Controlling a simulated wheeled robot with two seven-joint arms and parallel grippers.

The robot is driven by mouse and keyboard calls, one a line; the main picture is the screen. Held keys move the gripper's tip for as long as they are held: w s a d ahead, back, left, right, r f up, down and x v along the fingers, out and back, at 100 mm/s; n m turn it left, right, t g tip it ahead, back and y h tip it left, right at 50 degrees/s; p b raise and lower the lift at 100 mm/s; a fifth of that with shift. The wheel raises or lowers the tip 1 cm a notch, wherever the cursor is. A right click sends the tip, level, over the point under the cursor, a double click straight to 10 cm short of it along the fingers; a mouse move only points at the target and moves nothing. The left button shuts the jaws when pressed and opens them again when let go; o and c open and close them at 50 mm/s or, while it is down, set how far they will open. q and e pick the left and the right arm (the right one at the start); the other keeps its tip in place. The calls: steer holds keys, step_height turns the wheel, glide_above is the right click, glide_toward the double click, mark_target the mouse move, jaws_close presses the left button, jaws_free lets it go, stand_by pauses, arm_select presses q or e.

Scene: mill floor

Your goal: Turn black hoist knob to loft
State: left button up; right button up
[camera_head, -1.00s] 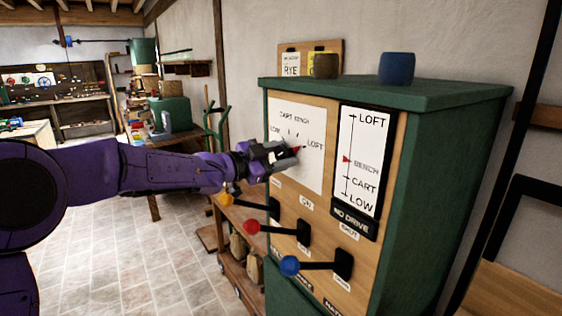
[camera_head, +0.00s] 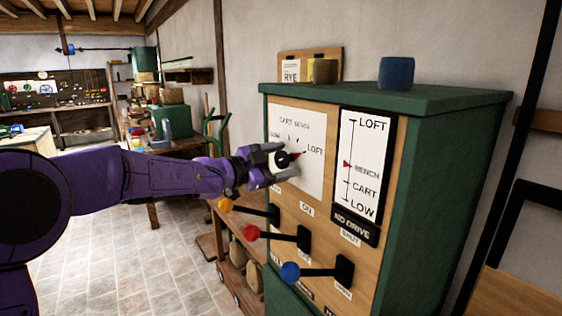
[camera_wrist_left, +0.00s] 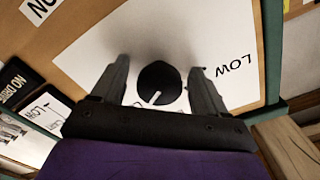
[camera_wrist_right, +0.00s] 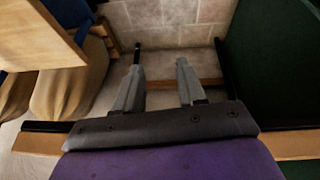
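The black hoist knob (camera_wrist_left: 158,84) is round with a white line, on a white dial plate (camera_head: 311,177) marked CART, BENCH and LOFT, with LOW partly hidden. In the left wrist view, my left gripper (camera_wrist_left: 161,84) is open, its fingers on either side of the knob with a gap on each side. The upright scale (camera_head: 361,150) has a red marker at BENCH. My right gripper (camera_wrist_right: 160,88) is open and empty.
A brown cup (camera_head: 323,70) and blue cup (camera_head: 396,72) stand on the green cabinet (camera_head: 440,98). Tiled floor (camera_head: 110,250) lies open at left.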

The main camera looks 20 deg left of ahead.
arm_select(q)
steer(key=shift+s+a+f, duration=0.1)
steer(key=shift+s+a, duration=0.2)
steer(key=shift+s, duration=0.05)
steer(key=v, duration=0.9)
steer(key=shift+s+a+b, duration=0.2)
steer(key=shift+s+b, duration=0.05)
steer(key=shift+b, duration=0.15)
steer(key=shift+a, duration=0.1)
